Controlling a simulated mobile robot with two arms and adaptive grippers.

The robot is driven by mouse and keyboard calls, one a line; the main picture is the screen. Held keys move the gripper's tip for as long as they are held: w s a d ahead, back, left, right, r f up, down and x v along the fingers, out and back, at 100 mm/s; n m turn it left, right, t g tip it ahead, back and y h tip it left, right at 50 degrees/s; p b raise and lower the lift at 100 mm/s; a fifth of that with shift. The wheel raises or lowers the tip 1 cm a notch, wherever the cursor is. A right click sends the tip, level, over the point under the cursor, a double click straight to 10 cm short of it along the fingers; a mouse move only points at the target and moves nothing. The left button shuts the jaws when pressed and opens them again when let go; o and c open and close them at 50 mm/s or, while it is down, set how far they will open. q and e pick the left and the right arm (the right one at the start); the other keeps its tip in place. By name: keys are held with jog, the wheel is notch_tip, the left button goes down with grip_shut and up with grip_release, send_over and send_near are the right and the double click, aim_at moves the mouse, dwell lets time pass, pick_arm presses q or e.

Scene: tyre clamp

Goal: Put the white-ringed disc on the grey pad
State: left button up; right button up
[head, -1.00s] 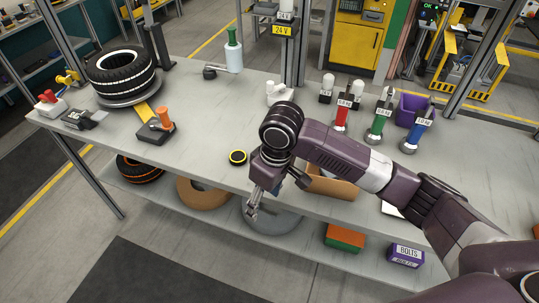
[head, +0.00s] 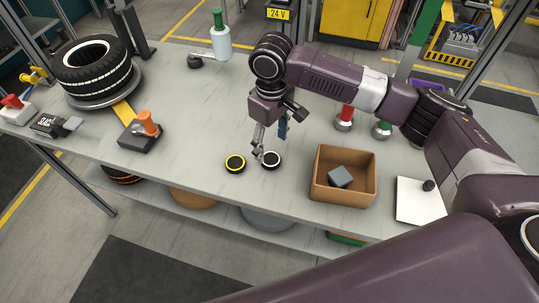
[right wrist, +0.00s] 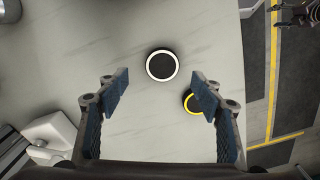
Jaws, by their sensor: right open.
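The white-ringed disc (head: 271,159), black with a white rim, lies flat on the grey table beside a yellow-ringed disc (head: 235,163). My right gripper (head: 264,152) is open and points down above the white-ringed disc, seemingly not touching it. In the right wrist view the white-ringed disc (right wrist: 162,65) lies just beyond the gap between the open fingertips (right wrist: 160,80). The yellow-ringed disc (right wrist: 190,102) is partly hidden by the right-hand finger there. I cannot identify a grey pad for certain; a pale square plate (head: 412,203) with a black knob lies at the right. My left gripper is not in view.
A brown box (head: 323,187) holding a grey block (head: 340,177) stands right of the discs. An orange-handled tool (head: 147,125) and a tyre (head: 92,66) on a round stand are at the left. The table between tyre and discs is mostly clear.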

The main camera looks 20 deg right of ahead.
aim_at(271, 159)
jog(key=shift+s+f+p, duration=0.2)
jog(key=shift+f+p, duration=0.1)
jog(key=shift+f, duration=0.25)
jog(key=shift+s+f+p, duration=0.15)
jog(key=shift+f+p, duration=0.1)
jog(key=shift+f, duration=0.25)
jog(key=shift+w+a+f, duration=0.1)
jog(key=shift+f, duration=0.7)
jog(key=shift+w+f, duration=0.1)
jog(key=shift+f, duration=0.7)
jog(key=c, duration=1.1)
jog(key=shift+c, duration=1.2)
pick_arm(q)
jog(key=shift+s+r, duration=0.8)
pick_arm(e)
jog(key=shift+r, duration=0.15)
